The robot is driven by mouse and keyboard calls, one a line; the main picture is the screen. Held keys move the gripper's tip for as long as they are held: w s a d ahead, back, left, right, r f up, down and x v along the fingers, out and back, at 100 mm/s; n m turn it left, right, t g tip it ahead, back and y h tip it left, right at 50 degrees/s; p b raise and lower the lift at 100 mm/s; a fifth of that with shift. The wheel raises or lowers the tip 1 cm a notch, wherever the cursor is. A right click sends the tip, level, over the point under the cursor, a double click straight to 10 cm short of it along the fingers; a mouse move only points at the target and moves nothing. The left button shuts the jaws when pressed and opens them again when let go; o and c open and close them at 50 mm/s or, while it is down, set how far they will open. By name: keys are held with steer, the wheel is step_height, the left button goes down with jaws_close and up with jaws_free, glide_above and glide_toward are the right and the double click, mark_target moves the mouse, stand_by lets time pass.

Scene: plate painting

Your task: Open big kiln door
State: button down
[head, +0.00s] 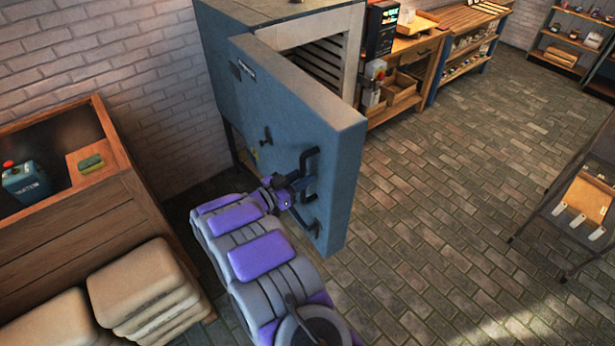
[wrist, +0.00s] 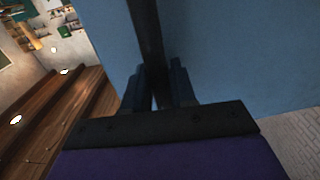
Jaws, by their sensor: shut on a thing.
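The big kiln (head: 285,22) stands against the brick wall in the head view. Its blue door (head: 292,130) is swung partly open, and the ribbed inside of the kiln shows behind it. Black handles sit on the door's outer face near its free edge. My gripper (head: 290,184) is at the door handle (head: 309,162). In the wrist view my gripper (wrist: 161,90) has its two fingers on either side of the dark handle bar (wrist: 147,40), shut on it. The blue door face (wrist: 240,60) fills the right of that view.
A wooden bin (head: 60,225) and stacked beige sacks (head: 145,290) stand at the left. Workbenches (head: 410,55) line the wall beyond the kiln. A rack (head: 580,195) stands at the right. The brick floor (head: 440,190) between door and rack is clear.

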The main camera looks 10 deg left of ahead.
steer(key=shift+w+r, duration=0.15)
steer(key=shift+r, duration=0.05)
steer(key=c, duration=1.3)
jaws_free()
steer(key=shift+c, duration=0.2)
steer(key=shift+o, duration=1.3)
steer(key=shift+a+f, duration=0.1)
steer(key=shift+a, duration=0.05)
steer(key=v, duration=1.7)
steer(key=shift+a, duration=0.2)
steer(key=shift+f, duration=0.15)
